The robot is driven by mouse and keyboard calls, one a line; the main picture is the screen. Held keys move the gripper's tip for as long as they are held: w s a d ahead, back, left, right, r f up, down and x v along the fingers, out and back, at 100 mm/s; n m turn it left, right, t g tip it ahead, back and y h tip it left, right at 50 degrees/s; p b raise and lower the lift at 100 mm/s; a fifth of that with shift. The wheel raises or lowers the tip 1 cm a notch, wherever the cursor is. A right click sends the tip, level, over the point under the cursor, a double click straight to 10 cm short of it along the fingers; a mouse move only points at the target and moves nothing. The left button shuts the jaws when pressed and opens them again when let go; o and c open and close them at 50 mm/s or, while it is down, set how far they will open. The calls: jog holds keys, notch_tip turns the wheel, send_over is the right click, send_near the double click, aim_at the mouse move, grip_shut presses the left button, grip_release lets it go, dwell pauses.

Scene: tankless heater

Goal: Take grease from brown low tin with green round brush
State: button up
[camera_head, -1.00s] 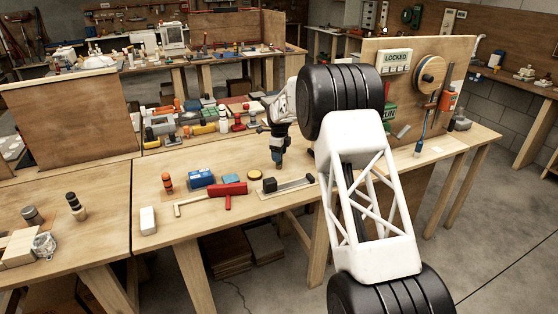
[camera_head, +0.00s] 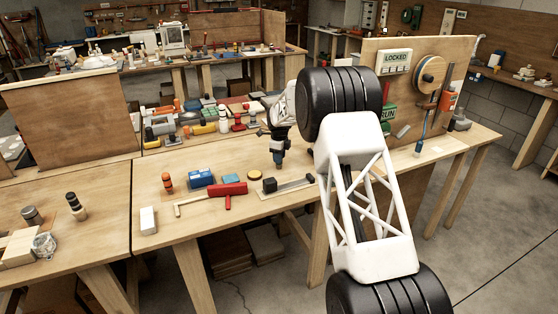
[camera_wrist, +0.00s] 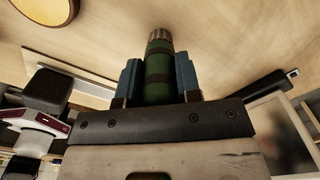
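My gripper (camera_head: 279,164) hangs above the front table, just right of and behind the brown low tin (camera_head: 255,174). In the wrist view, its two blue fingers (camera_wrist: 159,82) are shut on the sides of the green round brush (camera_wrist: 158,88). The brush has a dark band and a tan ribbed end pointing away from the gripper. A round brown face with a dark rim, which looks like the tin, shows at the wrist view's top left (camera_wrist: 62,10), apart from the brush. The brush is hard to make out in the head view.
A blue flat piece (camera_head: 231,178), a blue box (camera_head: 200,178), a red tool (camera_head: 226,194) and a black block on a strip (camera_head: 270,185) lie near the tin. Several coloured items crowd the table behind. An upright board (camera_head: 400,62) stands to the right.

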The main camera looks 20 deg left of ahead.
jog(key=c, duration=0.3)
jog(key=shift+r, duration=0.15)
jog(key=shift+r, duration=1.6)
jog(key=s+d, duration=0.2)
jog(key=s, duration=0.2)
jog(key=s+d+r, duration=0.1)
jog(key=s+d, duration=0.2)
jog(key=s, duration=0.2)
jog(key=s+d, duration=0.3)
jog(key=s, duration=0.1)
jog(key=shift+s+r, duration=0.25)
jog(key=shift+s, duration=0.1)
jog(key=shift+d, duration=0.1)
jog(key=w+a+r, duration=0.1)
jog(key=a, duration=0.4)
jog(key=w+a+r, duration=0.1)
jog(key=a, duration=0.4)
jog(key=w+a+r, duration=0.1)
jog(key=w+a, duration=0.1)
jog(key=a, duration=0.3)
jog(key=shift+w+a+r, duration=0.1)
jog(key=shift+a+r, duration=0.1)
jog(key=shift+a, duration=0.15)
